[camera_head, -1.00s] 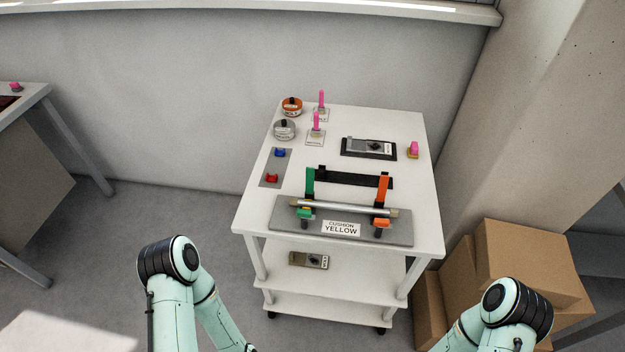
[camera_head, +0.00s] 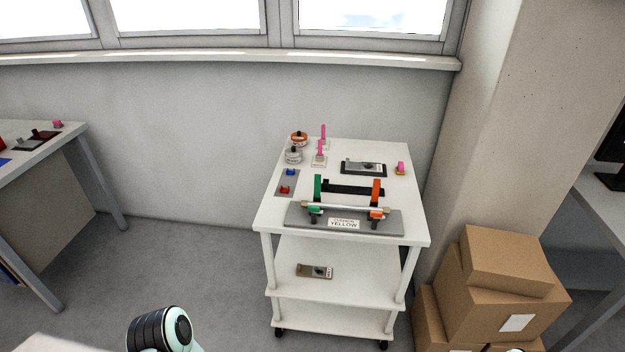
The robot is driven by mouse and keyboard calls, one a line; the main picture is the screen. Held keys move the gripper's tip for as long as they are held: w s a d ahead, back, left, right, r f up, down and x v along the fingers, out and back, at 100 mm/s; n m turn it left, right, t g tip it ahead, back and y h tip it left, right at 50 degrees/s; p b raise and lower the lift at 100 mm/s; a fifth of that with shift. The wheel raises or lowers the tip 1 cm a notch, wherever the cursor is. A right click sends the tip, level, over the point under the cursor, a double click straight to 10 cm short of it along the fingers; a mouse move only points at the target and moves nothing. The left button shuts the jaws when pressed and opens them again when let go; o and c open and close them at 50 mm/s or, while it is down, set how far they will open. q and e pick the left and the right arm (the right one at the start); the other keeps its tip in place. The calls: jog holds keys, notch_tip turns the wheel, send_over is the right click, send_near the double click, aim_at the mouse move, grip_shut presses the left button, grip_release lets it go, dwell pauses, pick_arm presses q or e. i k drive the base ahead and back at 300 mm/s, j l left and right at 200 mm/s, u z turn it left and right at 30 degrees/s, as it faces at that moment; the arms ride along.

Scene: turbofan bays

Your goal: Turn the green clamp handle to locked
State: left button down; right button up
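The green clamp handle (camera_head: 318,187) stands upright at the left end of the clamp fixture on the top shelf of a white cart. An orange clamp handle (camera_head: 376,191) stands upright at the right end. A silver bar (camera_head: 345,207) lies across the fixture between the clamps, above a grey base plate (camera_head: 295,216) with a label reading "CUSHION YELLOW" (camera_head: 344,224). Neither gripper is in view.
The white cart (camera_head: 262,217) also carries round tins, pink-topped pieces, a red and blue switch plate (camera_head: 288,182) and a dark tray (camera_head: 362,169). Cardboard boxes (camera_head: 505,285) are stacked at its right. A table (camera_head: 85,140) stands at left. Open floor lies left of the cart.

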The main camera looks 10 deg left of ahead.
aim_at(314, 209)
jog(key=k+z, duration=0.1)
jog(key=z, duration=0.35)
jog(key=k+z, duration=0.1)
jog(key=z, duration=0.35)
jog(key=k+l+z, duration=0.1)
jog(key=z, duration=0.75)
jog(key=j+z, duration=0.1)
jog(key=z, duration=0.65)
jog(key=j+z, duration=0.1)
jog(key=z, duration=0.3)
jog(key=k+j, duration=0.3)
jog(key=j, duration=0.15)
jog(key=k+j, duration=0.25)
jog(key=j, duration=0.2)
jog(key=k+j, duration=0.3)
jog(key=j, duration=0.2)
jog(key=k+j, duration=0.3)
jog(key=j, duration=0.15)
jog(key=k+j, duration=0.25)
jog(key=j, duration=0.2)
jog(key=k+j, duration=0.3)
jog(key=j, duration=0.15)
